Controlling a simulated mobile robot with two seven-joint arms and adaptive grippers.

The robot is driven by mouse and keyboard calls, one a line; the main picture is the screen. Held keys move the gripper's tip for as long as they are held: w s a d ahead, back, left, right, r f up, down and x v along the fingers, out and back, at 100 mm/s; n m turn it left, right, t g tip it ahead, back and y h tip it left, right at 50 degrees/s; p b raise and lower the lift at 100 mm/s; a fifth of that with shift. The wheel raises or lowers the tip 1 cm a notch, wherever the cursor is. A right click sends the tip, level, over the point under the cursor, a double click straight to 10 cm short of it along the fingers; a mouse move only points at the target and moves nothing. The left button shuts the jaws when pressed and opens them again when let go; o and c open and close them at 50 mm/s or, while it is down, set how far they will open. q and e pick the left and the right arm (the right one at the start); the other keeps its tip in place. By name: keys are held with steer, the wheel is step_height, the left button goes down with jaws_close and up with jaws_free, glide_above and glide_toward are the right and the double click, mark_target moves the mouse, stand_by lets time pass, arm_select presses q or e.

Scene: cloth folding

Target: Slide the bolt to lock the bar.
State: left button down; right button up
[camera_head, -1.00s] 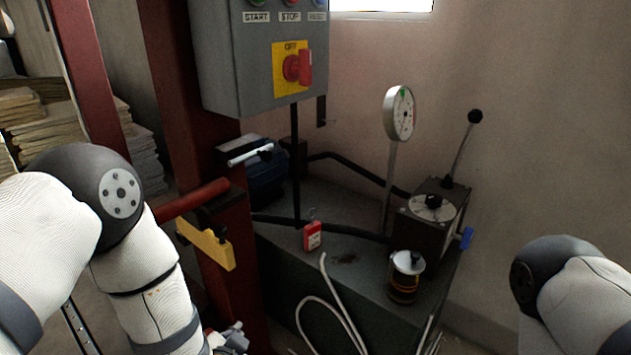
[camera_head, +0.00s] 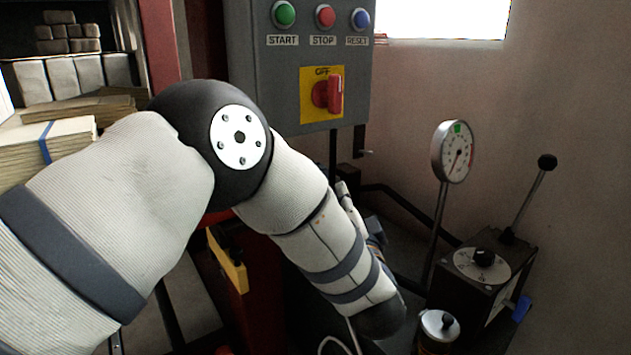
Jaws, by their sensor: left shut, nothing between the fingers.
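My left arm crosses the picture from the left and bends down in front of the dark red post. My left gripper (camera_head: 347,200) shows only in part behind the forearm, below the grey control box; it is shut and empty. The bolt is hidden behind my arm, so I cannot tell its position or whether the gripper touches it. A small part of the red bar (camera_head: 214,218) shows under my elbow, above a yellow piece (camera_head: 230,262) on the post. My right gripper is not in view.
The grey control box (camera_head: 260,100) with its red switch (camera_head: 328,95) is just above my forearm. Paper stacks (camera_head: 60,140) are at the left.

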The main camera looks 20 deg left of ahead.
arm_select(q)
steer(key=w+a, duration=0.6)
steer(key=shift+w+a+f, duration=0.2)
steer(key=shift+w+a, duration=0.1)
steer(key=shift+a, duration=0.1)
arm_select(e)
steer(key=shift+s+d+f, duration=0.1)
